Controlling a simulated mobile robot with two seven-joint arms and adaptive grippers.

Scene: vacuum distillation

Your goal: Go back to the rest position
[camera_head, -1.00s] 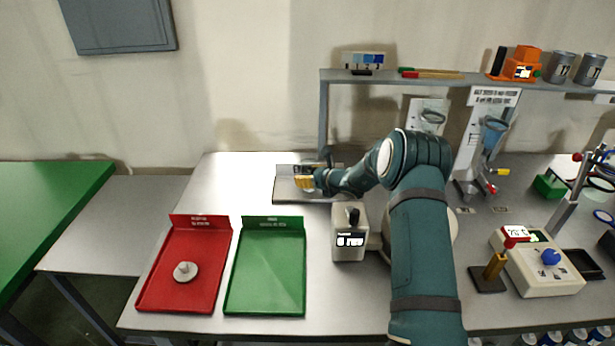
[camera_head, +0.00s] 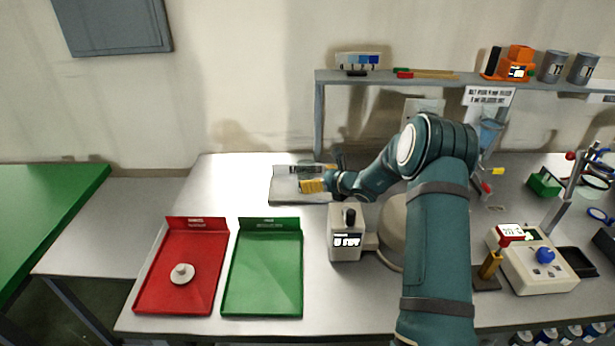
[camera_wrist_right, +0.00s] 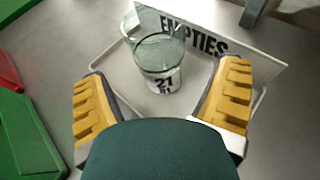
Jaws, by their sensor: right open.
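My right gripper (camera_head: 322,180) is over the right side of a pale grey tray (camera_head: 284,198) at the back of the bench. In the right wrist view its two yellow fingers (camera_wrist_right: 162,105) are spread wide and empty. A clear glass vessel (camera_wrist_right: 160,62) labelled 21 stands upright in the tray, beyond and between the fingertips, apart from both. The tray's back plate reads EMPTIES (camera_wrist_right: 195,36). In the head view my arm hides part of the bench. My left gripper is in no view.
A red tray (camera_head: 150,290) with a small white disc-like piece (camera_head: 182,273) and an empty green tray (camera_head: 262,290) lie at the front left. A grey device (camera_head: 346,238) stands near my arm. A shelf (camera_head: 440,80) spans the back. A control box (camera_head: 545,275) is at right.

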